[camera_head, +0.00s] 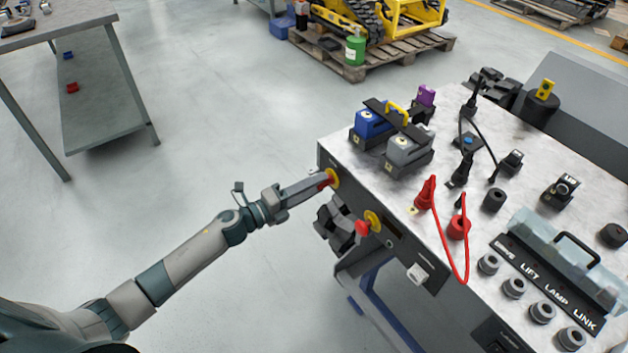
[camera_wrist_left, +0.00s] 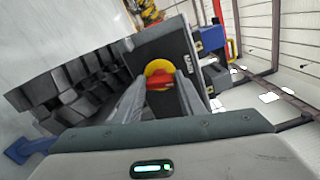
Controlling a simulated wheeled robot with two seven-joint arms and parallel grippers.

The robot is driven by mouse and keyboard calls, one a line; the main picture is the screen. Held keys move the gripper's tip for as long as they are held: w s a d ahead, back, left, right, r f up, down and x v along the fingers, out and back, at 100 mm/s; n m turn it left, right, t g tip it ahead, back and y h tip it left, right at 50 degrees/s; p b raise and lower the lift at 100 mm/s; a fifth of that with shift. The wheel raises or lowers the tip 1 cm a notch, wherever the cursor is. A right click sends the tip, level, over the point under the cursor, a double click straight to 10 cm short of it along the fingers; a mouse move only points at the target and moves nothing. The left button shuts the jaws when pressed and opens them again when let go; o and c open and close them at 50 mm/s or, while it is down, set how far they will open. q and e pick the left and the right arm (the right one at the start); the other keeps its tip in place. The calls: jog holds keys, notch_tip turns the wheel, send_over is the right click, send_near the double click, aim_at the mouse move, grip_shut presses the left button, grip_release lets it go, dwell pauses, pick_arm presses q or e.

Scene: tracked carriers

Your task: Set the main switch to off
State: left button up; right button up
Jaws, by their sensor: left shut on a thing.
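A red knob on a round yellow plate (camera_head: 334,178) sits at the far left end of the bench's dark front panel. My left gripper (camera_head: 322,184) has its fingers around this red knob and is shut on it. In the left wrist view the knob (camera_wrist_left: 160,80) lies between the two fingertips, with the yellow plate behind it. A second red knob (camera_head: 362,228) with a yellow plate is farther along the same panel, apart from the gripper. I cannot read which one is labelled as the main switch. My right gripper is not in view.
The bench top (camera_head: 395,185) carries a blue block (camera_head: 370,124), a grey block (camera_head: 405,149), a red cable (camera_head: 466,245) and several dark sockets. A clear-lidded box (camera_head: 560,255) stands at the right. Open floor lies left of the bench; a steel table (camera_head: 105,120) stands farther left.

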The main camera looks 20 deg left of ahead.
pick_arm(q)
jog(key=shift+a+n+p, duration=0.1)
jog(key=shift+n+p, duration=0.55)
jog(key=shift+n, duration=0.75)
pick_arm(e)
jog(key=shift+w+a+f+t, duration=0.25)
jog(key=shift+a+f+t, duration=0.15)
pick_arm(q)
jog(key=o, duration=1)
jog(key=shift+o, duration=0.2)
jog(key=shift+s+f, duration=0.1)
jog(key=b+v, duration=0.2)
jog(key=v, duration=1.5)
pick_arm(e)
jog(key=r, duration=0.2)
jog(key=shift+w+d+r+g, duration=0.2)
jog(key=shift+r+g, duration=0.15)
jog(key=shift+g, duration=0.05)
